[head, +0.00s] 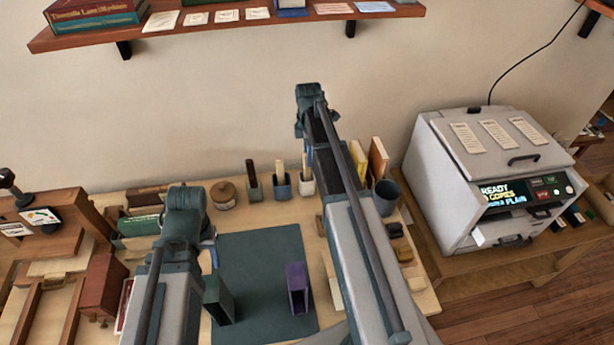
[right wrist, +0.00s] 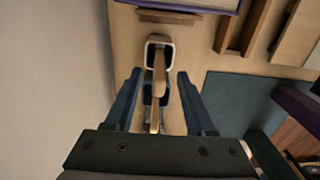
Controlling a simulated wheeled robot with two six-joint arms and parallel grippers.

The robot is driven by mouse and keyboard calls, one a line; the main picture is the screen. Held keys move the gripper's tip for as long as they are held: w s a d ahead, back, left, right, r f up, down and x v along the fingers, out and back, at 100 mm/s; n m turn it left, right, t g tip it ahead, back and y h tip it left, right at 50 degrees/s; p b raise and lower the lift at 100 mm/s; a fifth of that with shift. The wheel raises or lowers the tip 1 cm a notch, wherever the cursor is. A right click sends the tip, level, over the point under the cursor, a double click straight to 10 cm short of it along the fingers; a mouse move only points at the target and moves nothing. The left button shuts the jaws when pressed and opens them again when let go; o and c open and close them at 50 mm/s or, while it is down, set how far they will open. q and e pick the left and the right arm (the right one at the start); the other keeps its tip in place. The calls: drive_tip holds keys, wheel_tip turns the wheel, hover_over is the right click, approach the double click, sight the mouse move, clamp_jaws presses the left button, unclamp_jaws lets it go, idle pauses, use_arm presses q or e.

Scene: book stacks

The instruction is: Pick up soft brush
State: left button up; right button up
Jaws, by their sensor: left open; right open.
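Three small cups stand in a row at the back of the table: a dark green cup (head: 254,193), a blue cup (head: 282,191) and a white cup (head: 306,187). Each holds an upright tool with a wooden handle (head: 280,167); I cannot tell which is the soft brush. My right gripper (right wrist: 157,78) is open above the cups. In the right wrist view, the white cup (right wrist: 149,42) and two wooden handles (right wrist: 154,122) show between or just beyond its fingers. In the head view my arm hides most of it. My left gripper (head: 209,236) is mostly hidden behind its arm, over the table's left part.
A green mat (head: 260,255) carries a purple holder (head: 298,288) and a dark green holder (head: 218,300). A round jar (head: 223,195) stands left of the cups. A dark cup (head: 386,198) and upright books (head: 377,158) stand right. A shelf (head: 230,32) hangs above.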

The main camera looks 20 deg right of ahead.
drive_tip(key=b, duration=0.5)
hover_over(307, 181)
drive_tip(key=f, duration=0.5)
drive_tip(key=shift+w+d+f, duration=0.15)
drive_tip(key=shift+w, duration=0.2)
drive_tip(key=shift+c, duration=0.2)
clamp_jaws()
